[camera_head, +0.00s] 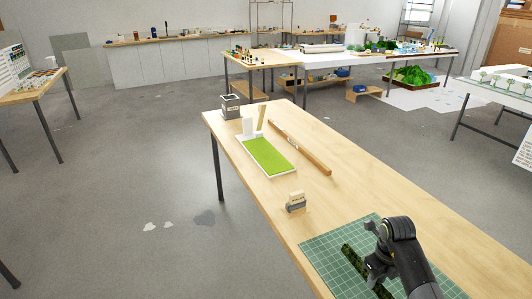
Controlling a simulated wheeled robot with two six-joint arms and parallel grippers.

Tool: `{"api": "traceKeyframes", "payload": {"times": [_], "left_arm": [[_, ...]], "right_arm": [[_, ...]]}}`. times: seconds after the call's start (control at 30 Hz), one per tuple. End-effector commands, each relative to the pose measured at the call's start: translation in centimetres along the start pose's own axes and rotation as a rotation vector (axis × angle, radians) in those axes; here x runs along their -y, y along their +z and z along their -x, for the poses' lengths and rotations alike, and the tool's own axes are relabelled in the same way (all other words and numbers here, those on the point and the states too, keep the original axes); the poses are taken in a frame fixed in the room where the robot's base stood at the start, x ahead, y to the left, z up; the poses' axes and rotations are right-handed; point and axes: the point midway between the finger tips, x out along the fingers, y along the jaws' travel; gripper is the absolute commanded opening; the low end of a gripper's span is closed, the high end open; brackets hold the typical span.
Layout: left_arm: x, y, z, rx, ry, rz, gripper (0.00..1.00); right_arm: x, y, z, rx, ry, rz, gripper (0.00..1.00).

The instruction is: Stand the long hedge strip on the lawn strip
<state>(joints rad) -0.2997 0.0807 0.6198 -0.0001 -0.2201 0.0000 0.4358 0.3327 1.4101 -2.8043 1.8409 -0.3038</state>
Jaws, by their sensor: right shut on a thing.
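The lawn strip (267,156) is a bright green rectangle in a pale frame, lying flat on the wooden table left of the middle. The long hedge strip (354,258) is a thin dark green bar over the green cutting mat at the lower part of the table. My right gripper (376,280) is at the hedge strip and shut on it. The arm hides part of the strip, and I cannot tell whether the strip still touches the mat. My left gripper is not in view.
The cutting mat (322,262) lies at the near end of the table (340,200). A small wooden block stamp (296,201) stands between mat and lawn. A long wooden bar (300,147) lies right of the lawn. A grey box (231,107) and pale upright pieces (248,126) stand beyond it.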

Motion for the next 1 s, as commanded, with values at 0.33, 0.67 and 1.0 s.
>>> {"api": "traceKeyframes", "payload": {"times": [0.33, 0.67, 1.0], "left_arm": [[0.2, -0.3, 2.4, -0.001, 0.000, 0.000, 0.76], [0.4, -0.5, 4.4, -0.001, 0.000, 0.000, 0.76], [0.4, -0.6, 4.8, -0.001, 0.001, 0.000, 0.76]], "right_arm": [[0.0, 0.0, 3.2, 0.000, -0.001, 0.000, 0.14], [0.0, 0.0, 5.8, 0.001, -0.001, 0.000, 0.14], [0.0, 0.0, 6.6, 0.000, 0.000, 0.000, 0.14]]}}
